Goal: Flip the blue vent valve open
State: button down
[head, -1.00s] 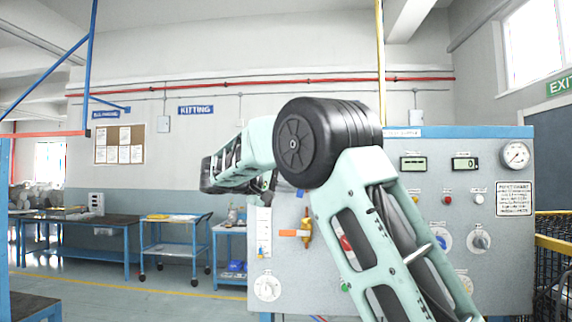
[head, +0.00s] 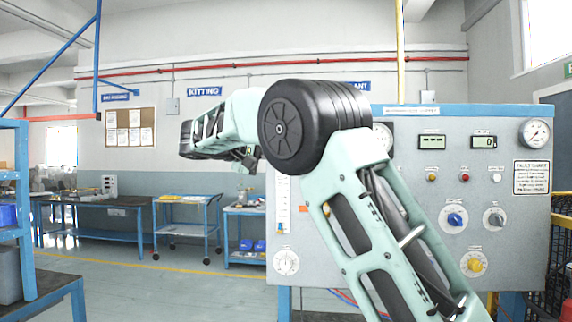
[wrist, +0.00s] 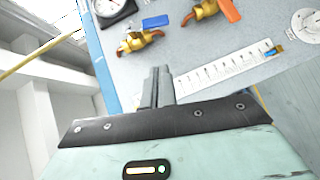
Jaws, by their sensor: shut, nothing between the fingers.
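In the wrist view a brass valve body (wrist: 140,41) sits on the grey panel, with a blue flat piece (wrist: 155,22) close beside it; I cannot tell for sure how the two join. My gripper (wrist: 158,72) is shut and empty, its fingertips in front of the panel, just below the brass valve in the picture. I cannot tell the depth between them. In the head view my arm hides the blue piece and the valve; my gripper (head: 245,160) shows only partly at the arm's end.
A second brass valve (wrist: 203,9) has an orange lever (wrist: 229,10). A white scale strip (wrist: 225,66) and a gauge (wrist: 113,10) are close by. The panel (head: 520,235) also carries a blue knob (head: 454,219) and a yellow knob (head: 475,264). Open floor (head: 170,285) lies left.

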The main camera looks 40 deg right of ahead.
jog(key=a, duration=0.3)
jog(key=shift+a+r, duration=0.25)
jog(key=shift+r, duration=0.05)
dwell(0.3)
